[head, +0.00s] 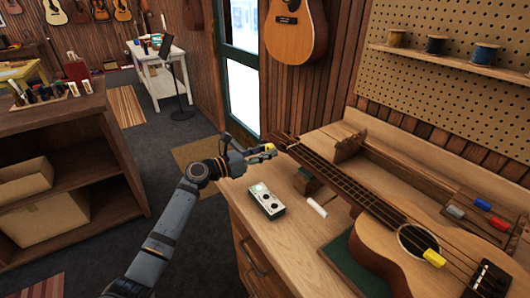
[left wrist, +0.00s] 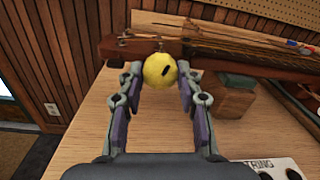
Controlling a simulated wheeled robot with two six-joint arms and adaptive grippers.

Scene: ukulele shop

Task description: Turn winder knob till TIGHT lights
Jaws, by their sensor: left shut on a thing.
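The yellow winder knob (left wrist: 159,71), round with a dark mark, sits at the ukulele's headstock (left wrist: 135,48). My left gripper (head: 266,150) reaches in from the left and is shut on the knob, a finger on each side in the left wrist view (left wrist: 157,80). The ukulele (head: 395,232) lies on the workbench, its neck toward the gripper. A small box with round lamps (head: 266,201) stands on the bench below the neck. Its far-left lamp looks pale green; its lettering is too small to read in the head view. My right gripper is not in view.
A white cylinder (head: 313,207) lies on the bench (head: 298,237) beside the lamp box. A block (head: 308,182) supports the neck. A tool tray (head: 480,209) is behind the ukulele. Bare bench lies in front of the lamp box.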

